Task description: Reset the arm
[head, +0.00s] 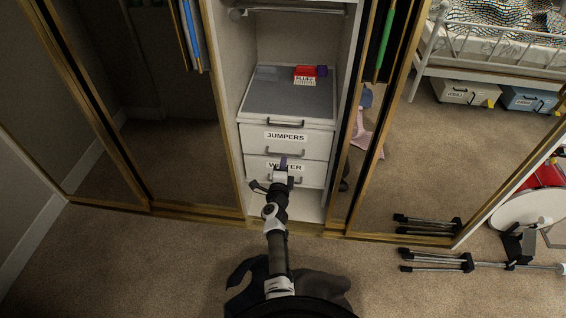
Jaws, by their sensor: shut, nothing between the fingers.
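My gripper (283,164) is at the end of my arm, which reaches forward from the bottom middle of the head view. It is shut with nothing visible in it. It appears in front of the lower drawer (258,168), whose label reads partly as "WINTER", and hides the middle of that label. Whether it touches the drawer front cannot be told. The upper drawer (257,141), labelled "JUMPERS", is just above. Both drawers look closed.
A red box (306,71) sits on the grey drawer-unit top (285,98). Mirrored sliding doors (180,150) flank the opening. A folded black stand (436,262) and a drum (530,208) lie at right. Dark cloth-like material (245,272) is by my base. Carpet at left (130,260) is clear.

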